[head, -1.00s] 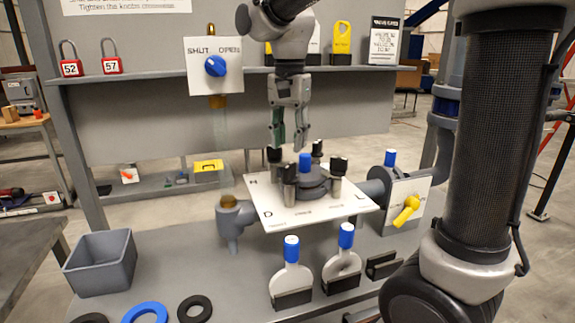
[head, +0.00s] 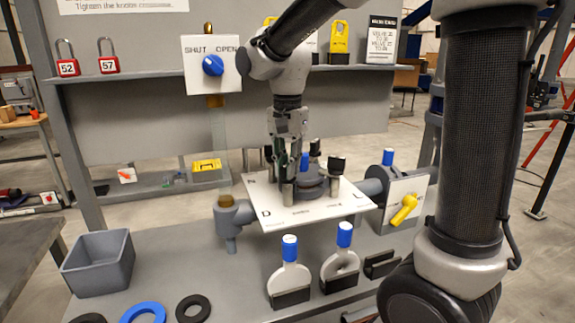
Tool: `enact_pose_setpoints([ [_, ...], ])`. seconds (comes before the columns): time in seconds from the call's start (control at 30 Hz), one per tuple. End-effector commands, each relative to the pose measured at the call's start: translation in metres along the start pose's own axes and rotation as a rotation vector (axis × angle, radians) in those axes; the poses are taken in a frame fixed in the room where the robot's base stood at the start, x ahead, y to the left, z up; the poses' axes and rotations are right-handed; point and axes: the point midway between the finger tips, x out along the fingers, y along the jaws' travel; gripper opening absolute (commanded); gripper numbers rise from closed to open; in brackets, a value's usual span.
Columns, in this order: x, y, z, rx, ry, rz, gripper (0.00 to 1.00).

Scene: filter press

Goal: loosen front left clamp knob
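The filter press is a round dark grey body (head: 314,182) with a blue cap, on a white lettered plate (head: 345,204). Clamp posts with black knobs stand around it. The front left clamp (head: 287,194) shows only its grey lower post; its black knob is hidden by my fingers. My gripper (head: 284,174) points down, with its fingertips at the height of that knob. I cannot tell whether the fingers touch or grip it. The front right knob (head: 337,165) and a back knob (head: 315,148) show clear of my gripper.
A panel with a blue knob (head: 213,65) hangs above left. A pipe elbow (head: 232,217) is left of the plate and a yellow-handled valve (head: 404,210) right. Two blue-topped paddles (head: 289,268) (head: 342,258) stand in front. A grey bin (head: 98,263) sits front left.

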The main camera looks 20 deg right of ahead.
Motion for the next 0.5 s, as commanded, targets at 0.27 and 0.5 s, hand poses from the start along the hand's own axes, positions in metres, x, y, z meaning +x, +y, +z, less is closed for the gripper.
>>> enact_pose_setpoints([
  [0.27,-0.0001,0.0002,-0.0001,-0.01,0.0,0.001,0.0],
  [0.5,-0.0001,0.0001,-0.0003,-0.092,0.0,0.001,0.0],
])
